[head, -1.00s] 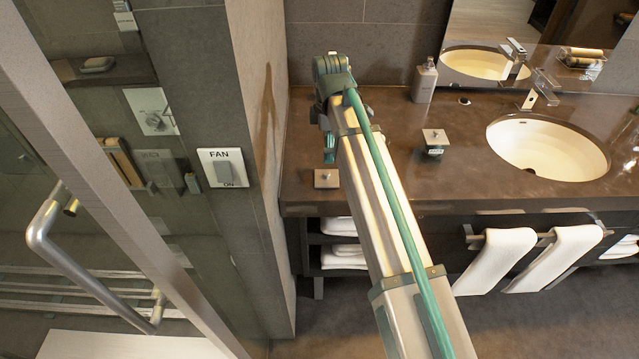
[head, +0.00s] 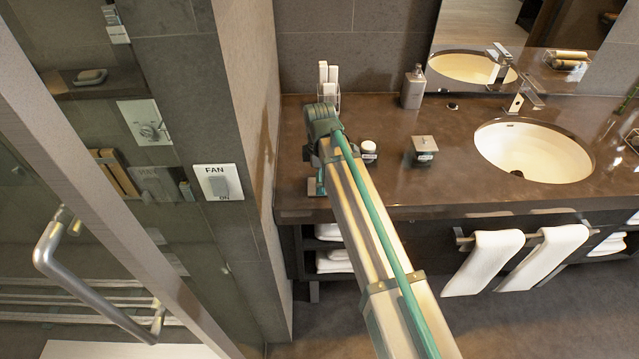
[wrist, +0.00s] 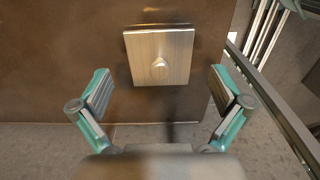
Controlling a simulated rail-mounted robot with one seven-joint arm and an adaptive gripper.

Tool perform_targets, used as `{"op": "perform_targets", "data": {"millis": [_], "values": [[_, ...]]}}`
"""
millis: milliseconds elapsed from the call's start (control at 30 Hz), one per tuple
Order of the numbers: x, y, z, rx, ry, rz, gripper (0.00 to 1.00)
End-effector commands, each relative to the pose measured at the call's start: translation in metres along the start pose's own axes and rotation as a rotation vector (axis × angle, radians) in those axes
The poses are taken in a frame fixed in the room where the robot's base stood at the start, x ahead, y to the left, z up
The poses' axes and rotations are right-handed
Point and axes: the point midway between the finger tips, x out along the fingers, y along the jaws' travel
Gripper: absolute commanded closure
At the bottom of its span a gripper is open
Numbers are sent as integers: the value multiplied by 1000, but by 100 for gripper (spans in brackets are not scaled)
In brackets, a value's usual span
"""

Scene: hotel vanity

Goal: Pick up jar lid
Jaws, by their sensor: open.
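The jar lid (wrist: 160,55) is a square, brushed-metal plate with a small round knob at its centre. In the wrist view it lies knob up on the brown counter near the front edge. My gripper (wrist: 160,84) is open and empty, with one finger on each side and the lid between and slightly beyond the fingertips. In the head view my gripper (head: 318,182) is down at the counter's front left and covers most of the lid. The gap between fingertips and lid is hard to judge.
A small jar with white contents (head: 369,148) stands right of my wrist, and a dark jar with a square metal lid (head: 424,150) farther right. A clear holder (head: 329,82) and a soap bottle (head: 413,88) stand behind. The wall is close on the left.

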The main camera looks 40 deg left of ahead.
Motion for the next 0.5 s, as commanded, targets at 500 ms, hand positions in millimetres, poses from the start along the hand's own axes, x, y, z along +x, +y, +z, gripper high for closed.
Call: {"op": "perform_targets", "data": {"millis": [500], "values": [[16, 0, 0, 1, 0, 0, 20]]}}
